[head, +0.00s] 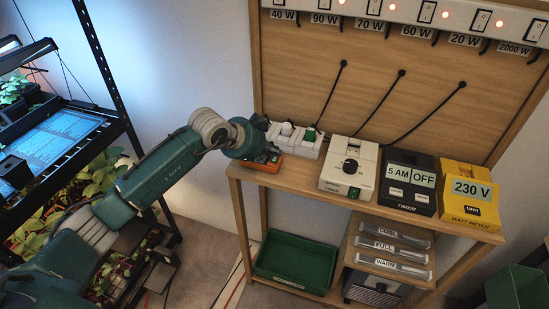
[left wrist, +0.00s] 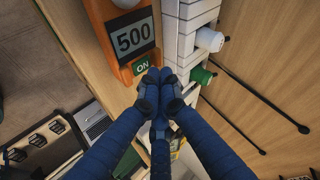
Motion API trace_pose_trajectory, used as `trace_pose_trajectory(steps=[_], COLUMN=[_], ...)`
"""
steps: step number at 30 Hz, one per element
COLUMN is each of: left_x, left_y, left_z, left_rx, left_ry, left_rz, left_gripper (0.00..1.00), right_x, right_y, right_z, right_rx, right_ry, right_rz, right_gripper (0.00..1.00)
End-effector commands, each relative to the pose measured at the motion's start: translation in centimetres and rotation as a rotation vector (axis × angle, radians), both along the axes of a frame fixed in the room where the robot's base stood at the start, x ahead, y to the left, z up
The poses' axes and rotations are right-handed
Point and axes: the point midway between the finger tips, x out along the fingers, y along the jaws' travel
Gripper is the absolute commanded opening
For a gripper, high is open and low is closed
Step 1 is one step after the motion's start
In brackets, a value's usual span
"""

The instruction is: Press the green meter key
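The orange meter (left wrist: 118,45) reads 500 on its grey display (left wrist: 134,38) in the left wrist view. Its green key (left wrist: 141,66), marked ON, sits below the display. My left gripper (left wrist: 160,80) has its blue fingers drawn together and empty, the tips right beside the key's right edge. I cannot tell whether they touch it. In the head view the orange meter (head: 262,164) lies at the shelf's left end, partly hidden under my left gripper (head: 262,150). My right gripper is not in view.
A white power strip (head: 303,149) with a white and a green plug lies close behind the meter. A white device (head: 349,167), a black timer (head: 408,176) and a yellow watt meter (head: 468,198) stand to the right. A green bin (head: 296,262) is below.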

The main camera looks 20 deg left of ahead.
Motion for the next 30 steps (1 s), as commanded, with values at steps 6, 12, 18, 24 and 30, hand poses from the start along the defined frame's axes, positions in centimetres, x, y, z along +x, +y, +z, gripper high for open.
trace_pose_trajectory(steps=[6, 12, 18, 24, 30], left_x=[0.0, 0.0, 0.0, 0.0, 0.0], left_y=[0.0, 0.0, 0.0, 0.0, 0.0], left_z=[1.8, 3.8, 5.8, 6.0, 6.0], left_rx=[-0.001, -0.001, -0.001, -0.001, -0.001], left_ry=[-0.001, -0.001, -0.001, 0.000, 0.000], left_rz=[0.000, 0.000, 0.000, -0.001, -0.001], left_gripper=[0.00, 0.00, 0.00, 0.00, 0.00], right_x=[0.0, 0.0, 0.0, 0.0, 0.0], right_y=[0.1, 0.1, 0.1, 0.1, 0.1], right_z=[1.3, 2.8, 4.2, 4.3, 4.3], right_rx=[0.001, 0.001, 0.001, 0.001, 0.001], right_ry=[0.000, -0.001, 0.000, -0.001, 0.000], right_rz=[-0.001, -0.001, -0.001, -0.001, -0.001], right_gripper=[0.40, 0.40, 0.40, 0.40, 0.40])
